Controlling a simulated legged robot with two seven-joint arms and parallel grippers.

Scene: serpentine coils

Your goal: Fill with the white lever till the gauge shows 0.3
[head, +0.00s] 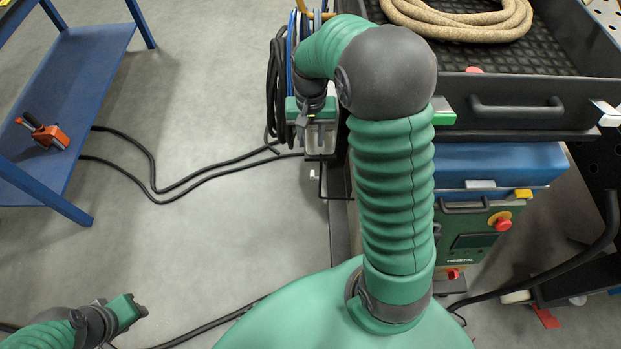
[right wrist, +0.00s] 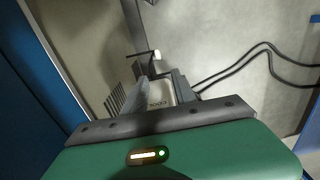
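A small white piece (head: 312,174), possibly the white lever's tip, sits by a thin dark bar below my right gripper (head: 318,132). In the right wrist view a white tip (right wrist: 157,55) shows just beyond the fingers of my right gripper (right wrist: 162,82). These fingers are apart, with a pale surface bearing dark print between them; nothing is clearly gripped. My left gripper (head: 128,309) is at the lower left, far from the white piece; its finger gap cannot be made out. I cannot make out a gauge reading in either view.
A green panel (head: 473,240) with a red knob stands at right, below a dark drawer unit (head: 515,110). A coiled tan hose (head: 460,22) lies on top. Cables (head: 160,190) cross the floor to a blue bench (head: 70,90). The floor between is otherwise clear.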

